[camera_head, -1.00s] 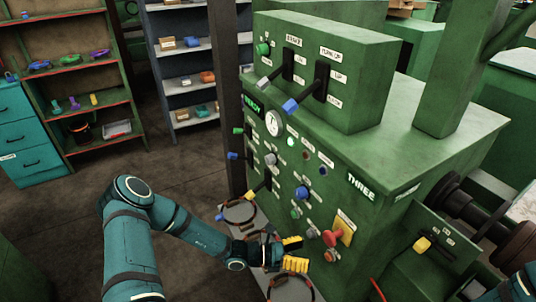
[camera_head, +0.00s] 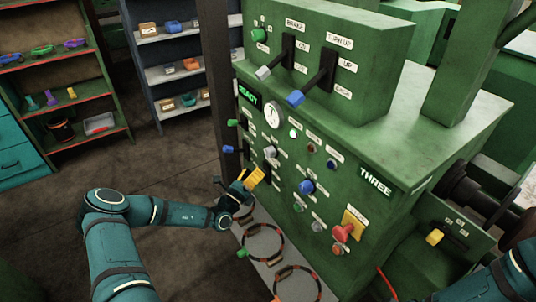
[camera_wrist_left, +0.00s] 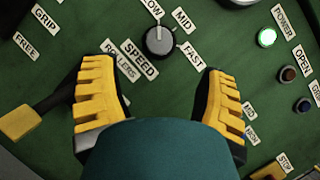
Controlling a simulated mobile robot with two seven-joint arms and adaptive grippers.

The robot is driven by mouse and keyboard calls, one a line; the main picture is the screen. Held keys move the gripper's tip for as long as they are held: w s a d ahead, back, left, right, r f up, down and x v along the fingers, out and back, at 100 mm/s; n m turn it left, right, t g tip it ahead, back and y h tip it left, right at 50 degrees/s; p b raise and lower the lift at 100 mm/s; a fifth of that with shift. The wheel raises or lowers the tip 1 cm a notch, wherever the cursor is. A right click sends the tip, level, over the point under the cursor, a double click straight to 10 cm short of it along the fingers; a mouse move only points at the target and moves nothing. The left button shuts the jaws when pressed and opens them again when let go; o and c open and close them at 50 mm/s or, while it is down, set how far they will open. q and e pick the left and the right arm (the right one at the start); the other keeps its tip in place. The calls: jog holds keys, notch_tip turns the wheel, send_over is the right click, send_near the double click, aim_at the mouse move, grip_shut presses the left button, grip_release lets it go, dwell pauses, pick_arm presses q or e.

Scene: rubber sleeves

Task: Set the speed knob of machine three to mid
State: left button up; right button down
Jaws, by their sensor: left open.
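Machine three (camera_head: 440,135) is the green cabinet with the THREE label. Its speed knob (camera_wrist_left: 159,41) is a round black dial with a grey grip at the top middle of the left wrist view. LOW, MID (camera_wrist_left: 183,20) and FAST labels lie around it; I cannot tell its exact setting. The knob appears small on the panel in the head view (camera_head: 269,152). My left gripper (camera_head: 249,178) is open and empty in front of the panel, just below the knob. Its yellow fingers (camera_wrist_left: 152,98) stand apart in the wrist view. My right gripper is out of view.
A yellow-tipped lever (camera_wrist_left: 18,122) is close beside the left finger in the wrist view. A blue knob (camera_head: 306,187), a red stop button (camera_head: 342,233) and a lit lamp (camera_head: 293,133) share the panel. Shelves (camera_head: 60,95) stand behind at left, with open floor before them.

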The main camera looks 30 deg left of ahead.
aim_at(267, 154)
pick_arm(q)
jog(key=b+x, duration=0.1)
jog(key=x, duration=0.8)
jog(key=shift+f, duration=0.1)
jog(key=shift+s, duration=0.1)
jog(key=c, duration=1.2)
